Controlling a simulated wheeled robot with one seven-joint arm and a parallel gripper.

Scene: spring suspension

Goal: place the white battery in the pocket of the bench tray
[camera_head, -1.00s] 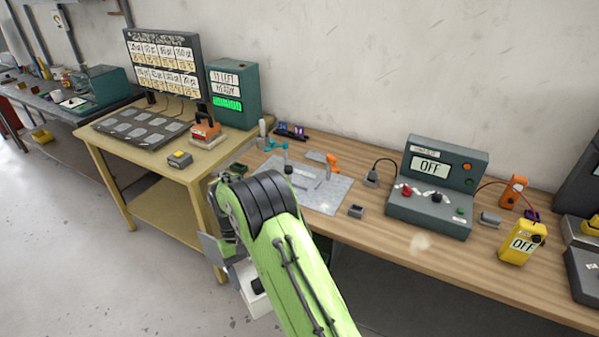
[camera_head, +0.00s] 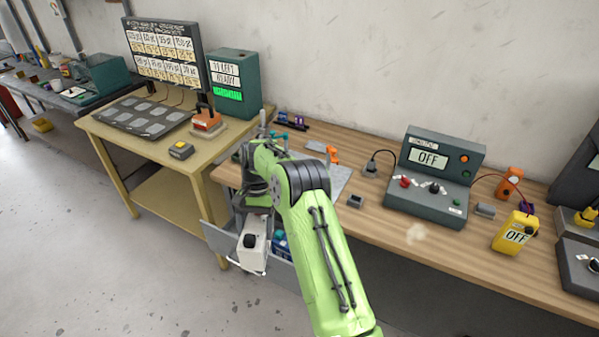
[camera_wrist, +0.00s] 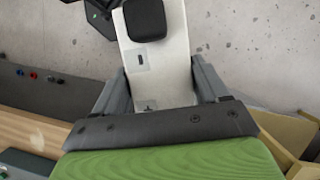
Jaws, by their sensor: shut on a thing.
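The white battery (camera_head: 252,245), a pale block with a black knob, hangs under my gripper (camera_head: 257,210) in the head view. In the wrist view the battery (camera_wrist: 160,70) sits between both fingers of my gripper (camera_wrist: 163,84), which is shut on it. A small plus mark shows on its face. The battery is in front of the bench edge, over or beside an open grey drawer (camera_head: 218,240); its exact height is unclear. A grey flat plate (camera_head: 343,176) on the wooden bench is partly hidden by my arm. I cannot make out the tray's pocket.
Blue items (camera_head: 281,244) show in the drawer. A dark multi-pad tray (camera_head: 128,124) lies on the yellow table (camera_head: 165,150). A grey OFF console (camera_head: 430,205), a yellow meter (camera_head: 513,234) and a small grey holder (camera_head: 356,201) stand on the bench.

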